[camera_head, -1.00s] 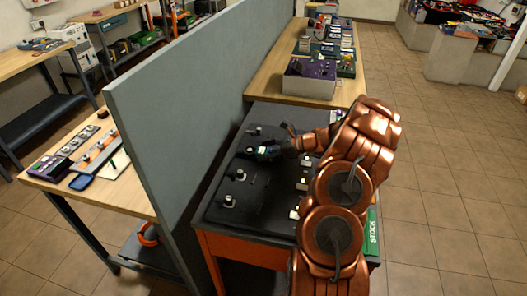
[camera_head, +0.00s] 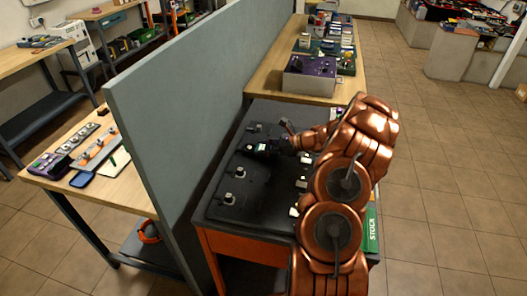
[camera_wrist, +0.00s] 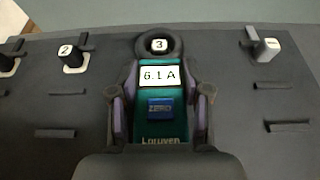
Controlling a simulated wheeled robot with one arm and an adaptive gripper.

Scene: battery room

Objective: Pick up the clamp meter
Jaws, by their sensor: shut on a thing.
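The clamp meter (camera_wrist: 158,108) is teal with a white display reading "6.1 A", a blue "ZERO" button and a dark round clamp head at its far end. In the wrist view it lies between the two fingers of my gripper (camera_wrist: 160,105), which are shut on its sides. A white label "3" shows inside the clamp ring. In the head view my gripper (camera_head: 272,146) is low over the black panel (camera_head: 240,205), and the meter is mostly hidden by it. I cannot tell whether the meter is clear of the panel.
Labelled posts stand on the panel, one marked "2" (camera_wrist: 70,58) to the left and another (camera_wrist: 268,48) to the right. A tall grey partition (camera_head: 190,100) runs along the panel's left side. A purple-topped box (camera_head: 310,75) stands on the wooden bench behind.

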